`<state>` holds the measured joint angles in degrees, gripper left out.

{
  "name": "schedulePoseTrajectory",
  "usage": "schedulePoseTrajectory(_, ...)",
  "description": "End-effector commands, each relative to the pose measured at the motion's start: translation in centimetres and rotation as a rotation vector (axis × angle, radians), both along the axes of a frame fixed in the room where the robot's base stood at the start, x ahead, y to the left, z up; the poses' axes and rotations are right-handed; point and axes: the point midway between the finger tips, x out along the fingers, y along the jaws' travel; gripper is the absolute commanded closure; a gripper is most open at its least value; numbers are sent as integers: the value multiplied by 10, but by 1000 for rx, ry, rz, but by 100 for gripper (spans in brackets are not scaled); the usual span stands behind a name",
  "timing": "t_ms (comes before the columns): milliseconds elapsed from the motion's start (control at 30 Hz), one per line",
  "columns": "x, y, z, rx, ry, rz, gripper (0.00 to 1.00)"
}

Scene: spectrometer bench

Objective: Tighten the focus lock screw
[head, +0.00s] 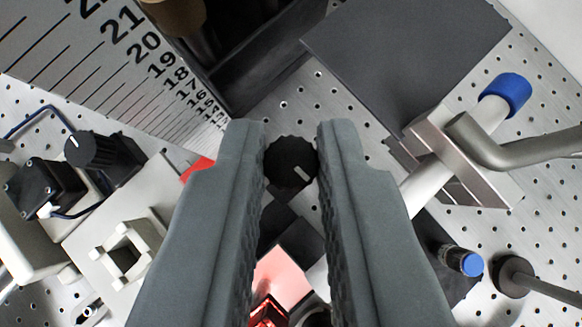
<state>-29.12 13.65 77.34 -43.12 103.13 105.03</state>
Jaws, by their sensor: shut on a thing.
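The focus lock screw appears to be the black knurled knob (290,160) with a white index mark, near the middle of the head view. My gripper (291,158) is shut on this knob, with one grey finger on each side of it. The white mark points toward the lower right. The knob's shaft and what it screws into are hidden below it and between the fingers.
A ruler scale (120,60) runs along the upper left. Another black knob (88,148) stands at the left, by a black motor-like block. At the right are a blue-capped post (506,94), a bent grey rod (480,145) and a blue-ended cylinder (463,262). The perforated bench (545,215) shows between them.

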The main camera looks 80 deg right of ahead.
Motion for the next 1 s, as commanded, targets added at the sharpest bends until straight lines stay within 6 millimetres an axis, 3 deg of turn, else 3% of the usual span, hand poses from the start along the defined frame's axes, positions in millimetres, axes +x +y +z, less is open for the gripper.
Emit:
schedulePoseTrajectory(600, 1, 1, -2, 1, 3, -40, 100)
schedulePoseTrajectory(633, 1, 1, -2, 1, 3, -40, 79)
schedulePoseTrajectory(700, 1, 1, -2, 1, 3, -40, 66)
schedulePoseTrajectory(1000, 1, 1, 0, 1, 2, -40, 63)
